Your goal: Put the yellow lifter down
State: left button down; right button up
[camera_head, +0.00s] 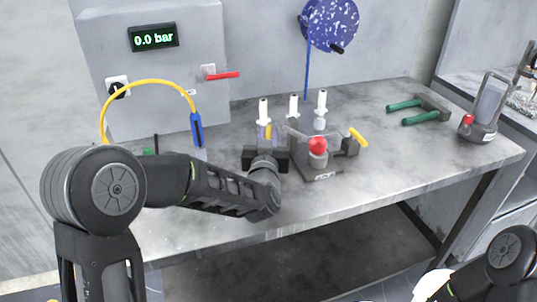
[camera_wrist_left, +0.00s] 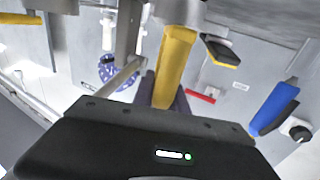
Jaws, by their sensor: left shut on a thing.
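My left gripper (camera_head: 266,150) is over the middle of the grey bench, just left of the dark fixture with a red knob (camera_head: 318,147). It is shut on the yellow lifter (camera_head: 268,132), of which only a small part shows in the head view. In the left wrist view the yellow lifter (camera_wrist_left: 174,65) stands out as a bar held between the dark fingers (camera_wrist_left: 165,95). Whether its far end touches anything is hard to tell. My right gripper is outside the head view; only part of that arm shows at the bottom right.
White-tipped posts (camera_head: 294,104) stand behind the gripper. A yellow handle (camera_head: 357,137) sits at the fixture's right. A yellow hose with a blue tool (camera_head: 197,129) hangs at left. The bench front (camera_head: 330,190) is clear.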

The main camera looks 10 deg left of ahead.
pick_arm(q)
jog(key=shift+r, duration=0.25)
notch_tip(320, 180, up, 18)
jog(key=p, duration=0.2)
dwell(0.8)
